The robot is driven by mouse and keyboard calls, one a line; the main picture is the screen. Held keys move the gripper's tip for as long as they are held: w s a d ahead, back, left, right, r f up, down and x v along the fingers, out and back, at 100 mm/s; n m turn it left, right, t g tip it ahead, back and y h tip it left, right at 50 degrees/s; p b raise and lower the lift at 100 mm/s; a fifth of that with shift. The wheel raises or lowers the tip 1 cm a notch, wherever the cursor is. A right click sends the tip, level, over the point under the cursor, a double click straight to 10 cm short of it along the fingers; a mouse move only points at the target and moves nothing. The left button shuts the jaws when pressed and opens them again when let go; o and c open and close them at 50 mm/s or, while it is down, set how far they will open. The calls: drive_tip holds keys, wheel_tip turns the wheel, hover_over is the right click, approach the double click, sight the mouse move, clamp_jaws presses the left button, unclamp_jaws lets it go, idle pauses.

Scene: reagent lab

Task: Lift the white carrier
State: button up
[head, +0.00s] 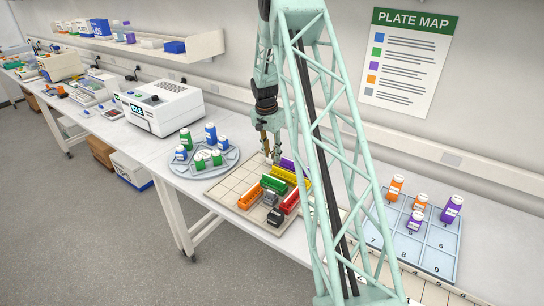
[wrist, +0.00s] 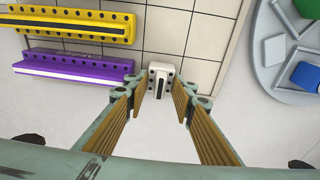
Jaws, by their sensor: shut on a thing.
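The white carrier (wrist: 161,74) is a small pale block with a dark slot on top, seen end-on between my fingertips in the wrist view. My gripper (wrist: 162,90) is shut on it, with one ribbed tan finger on each side. In the head view my gripper (head: 271,154) points down at the back corner of the gridded tile board, and the carrier is mostly hidden there. I cannot tell whether the carrier touches the board.
A purple carrier (wrist: 75,68) and a yellow carrier (wrist: 70,27) lie close to the left in the wrist view. Green (head: 273,184), orange (head: 249,196) and red (head: 290,201) carriers stand farther forward. A round tray (head: 231,158) with capped bottles is beside the board.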

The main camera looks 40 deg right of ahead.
sight(272, 152)
drive_tip(key=shift+r, duration=4.8)
drive_tip(key=shift+a, duration=0.1)
